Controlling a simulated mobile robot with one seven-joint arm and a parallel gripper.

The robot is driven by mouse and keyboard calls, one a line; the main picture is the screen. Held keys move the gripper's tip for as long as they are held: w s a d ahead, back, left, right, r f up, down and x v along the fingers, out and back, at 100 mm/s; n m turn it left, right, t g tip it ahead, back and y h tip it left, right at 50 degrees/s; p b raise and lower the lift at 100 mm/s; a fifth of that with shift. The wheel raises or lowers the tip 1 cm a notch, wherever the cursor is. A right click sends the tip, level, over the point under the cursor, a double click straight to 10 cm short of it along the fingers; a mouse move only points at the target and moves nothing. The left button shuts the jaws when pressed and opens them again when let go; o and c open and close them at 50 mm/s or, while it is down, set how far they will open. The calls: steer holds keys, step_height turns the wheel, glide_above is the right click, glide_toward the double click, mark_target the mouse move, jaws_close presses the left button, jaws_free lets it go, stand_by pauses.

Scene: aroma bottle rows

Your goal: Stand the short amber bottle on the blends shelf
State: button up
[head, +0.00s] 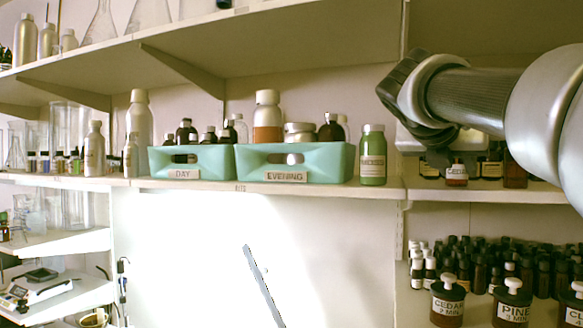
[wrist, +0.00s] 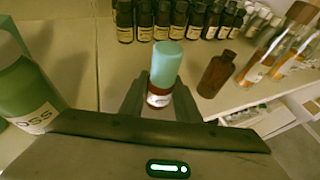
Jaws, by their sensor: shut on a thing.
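My gripper (head: 448,150) is shut on a short amber bottle (wrist: 158,97) with a teal cap and a white label. In the head view the lower part of this bottle (head: 456,173) shows below my gripper, over the right-hand shelf (head: 480,190); its cap is hidden. The bottle looks about upright. I cannot tell whether its base touches the shelf. The long middle shelf (head: 215,188) has a small tag on its front edge, too small to read surely.
Teal crates marked DAY (head: 215,165) and EVENING (head: 340,165) hold bottles. A green bottle (head: 372,155) stands right of them, close to my gripper. A brown bottle (wrist: 217,73) stands right of the held one. Several dark bottles (wrist: 185,18) line the back. An upper shelf (head: 250,55) hangs above.

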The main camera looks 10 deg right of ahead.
steer(key=shift+f, duration=0.1)
steer(key=o, duration=1.2)
steer(key=shift+r, duration=0.2)
steer(key=v, duration=1.2)
steer(key=s+a+f+m+g+y, duration=0.1)
steer(key=s+a+f+m+y, duration=0.2)
steer(key=f+m, duration=0.5)
steer(key=s+a+f+m+g+y, duration=0.1)
steer(key=s+a+f+m+y, duration=0.2)
steer(key=f+m, duration=0.6)
steer(key=s+a+f+m+g+y, duration=0.1)
steer(key=s+a+f+m+y, duration=0.3)
steer(key=f, duration=2)
steer(key=s+a+m, duration=0.2)
steer(key=a+m, duration=0.2)
steer(key=m, duration=0.1)
steer(key=shift+s+a, duration=0.2)
